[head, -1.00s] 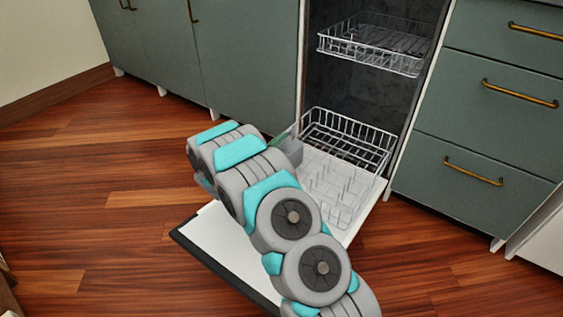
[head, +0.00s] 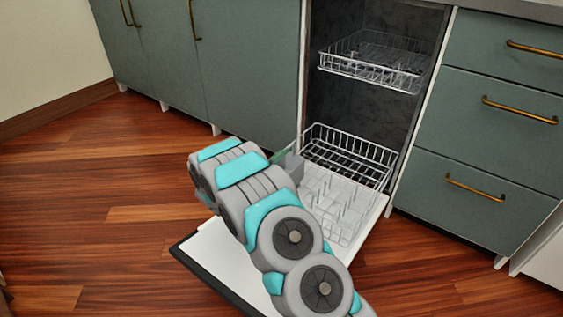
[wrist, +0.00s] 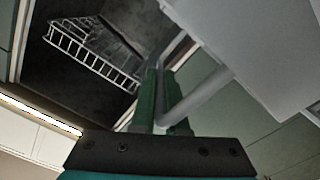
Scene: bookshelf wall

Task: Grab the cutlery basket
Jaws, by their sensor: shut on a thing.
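The cutlery basket shows as a pale grey box (wrist: 245,45) filling the upper right of the wrist view, with a grey bar-like handle running down to my gripper. My gripper (wrist: 160,85) has two green fingers, shut on this handle. In the head view, a small grey part of the basket (head: 294,167) shows just beyond the end of my arm, by the left side of the lower rack. My arm hides most of the gripper there, and I cannot tell whether the basket touches the rack.
The dishwasher door (head: 215,238) lies open below my arm. The wire lower rack (head: 374,150) is pulled out over it, and the upper rack (head: 370,68) is above. Green drawers (head: 490,120) stand right and cabinets (head: 240,80) left. Wooden floor (head: 90,220) is clear at left.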

